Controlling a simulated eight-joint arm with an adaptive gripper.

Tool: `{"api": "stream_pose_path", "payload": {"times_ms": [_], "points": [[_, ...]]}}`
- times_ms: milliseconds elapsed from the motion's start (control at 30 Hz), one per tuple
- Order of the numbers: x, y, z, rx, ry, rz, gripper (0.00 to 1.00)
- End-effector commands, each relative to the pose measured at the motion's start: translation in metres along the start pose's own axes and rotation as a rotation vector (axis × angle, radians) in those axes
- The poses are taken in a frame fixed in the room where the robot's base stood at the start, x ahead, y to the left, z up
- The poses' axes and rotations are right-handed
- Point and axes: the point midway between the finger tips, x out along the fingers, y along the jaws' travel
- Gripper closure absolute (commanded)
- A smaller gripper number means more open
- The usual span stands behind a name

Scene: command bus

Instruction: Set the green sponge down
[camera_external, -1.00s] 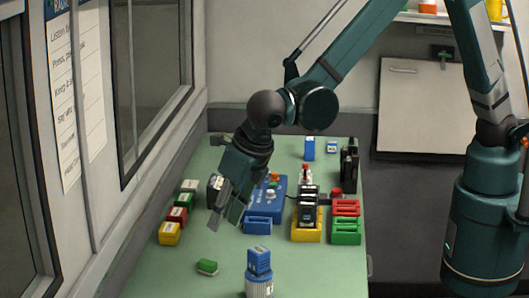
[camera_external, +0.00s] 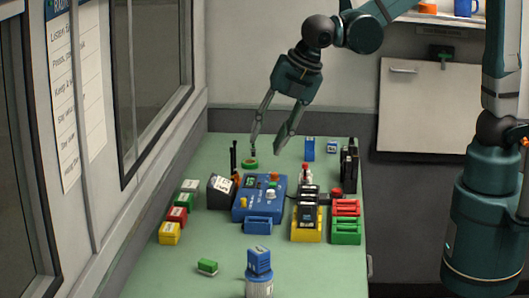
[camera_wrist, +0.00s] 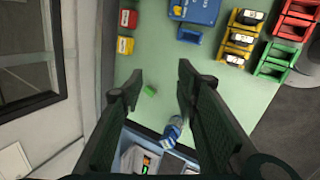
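The green sponge (camera_external: 207,267) is a small green block with a paler top, lying flat on the green table near its front left. It also shows in the wrist view as a small green patch (camera_wrist: 150,90), seen far below between my fingers. My gripper (camera_external: 266,150) is raised over the back of the table, well away from the sponge. Its two fingers are spread apart with nothing between them, which the wrist view (camera_wrist: 160,74) also shows.
A blue-topped container (camera_external: 259,285) stands right of the sponge. Green, red and yellow blocks (camera_external: 176,215) line the left edge. A blue control box (camera_external: 245,208), a yellow rack (camera_external: 306,236) and red and green racks (camera_external: 345,232) fill the middle and right. The table around the sponge is clear.

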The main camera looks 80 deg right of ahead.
Motion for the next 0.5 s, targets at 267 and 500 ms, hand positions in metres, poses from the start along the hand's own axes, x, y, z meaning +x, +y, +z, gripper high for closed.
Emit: {"api": "stream_pose_path", "payload": {"times_ms": [267,500], "points": [[-0.036,-0.034,0.042,0.287,0.018,0.026,0.69],[-0.062,-0.066,0.071,0.536,0.038,0.048,0.69]]}}
